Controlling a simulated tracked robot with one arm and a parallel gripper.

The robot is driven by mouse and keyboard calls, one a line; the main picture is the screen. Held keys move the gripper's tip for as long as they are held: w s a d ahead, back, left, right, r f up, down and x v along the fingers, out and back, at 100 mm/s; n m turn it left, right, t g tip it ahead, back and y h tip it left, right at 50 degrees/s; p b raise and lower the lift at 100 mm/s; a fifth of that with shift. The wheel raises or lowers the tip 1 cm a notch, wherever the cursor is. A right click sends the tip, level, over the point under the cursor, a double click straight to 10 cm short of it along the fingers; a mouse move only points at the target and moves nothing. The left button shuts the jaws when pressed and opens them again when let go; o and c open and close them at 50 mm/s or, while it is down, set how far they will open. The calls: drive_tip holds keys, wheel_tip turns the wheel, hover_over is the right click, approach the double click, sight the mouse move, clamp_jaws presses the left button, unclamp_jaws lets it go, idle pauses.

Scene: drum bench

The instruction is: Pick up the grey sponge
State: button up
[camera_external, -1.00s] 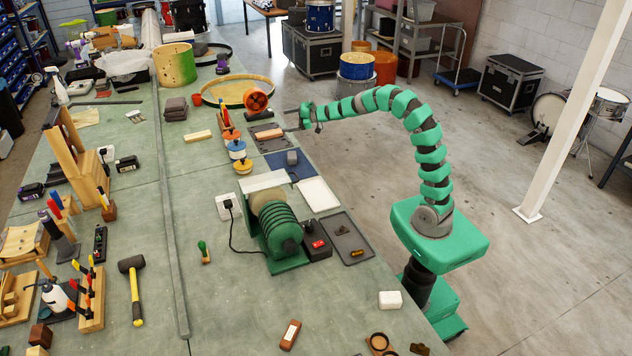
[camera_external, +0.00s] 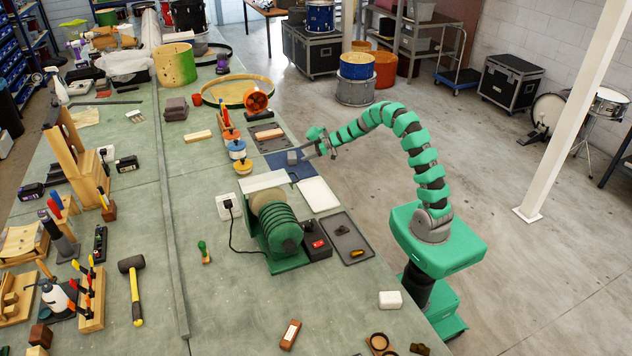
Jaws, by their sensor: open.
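The grey sponge (camera_external: 292,157) is a small grey block on the blue mat (camera_external: 282,166) near the bench's right edge. My gripper (camera_external: 304,152) reaches in from the right over the bench edge, with its fingertips close beside the sponge. It is open. The fingers are small and dark here, and I cannot tell whether they touch the sponge or stand around it.
A white tray (camera_external: 318,195) lies just in front of the mat. A dark tray with a brown block (camera_external: 269,134) lies behind it.

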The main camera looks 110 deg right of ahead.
sight(292, 156)
drive_tip(key=shift+d+r+b+x, duration=0.1)
drive_tip(key=shift+b+x, duration=0.35)
drive_tip(key=shift+x, duration=1.4)
drive_tip(key=shift+d+r+b+x, duration=0.15)
drive_tip(key=shift+b+x, duration=0.3)
drive_tip(key=shift+x, duration=1.45)
drive_tip(key=shift+a, duration=0.1)
drive_tip(key=c, duration=1)
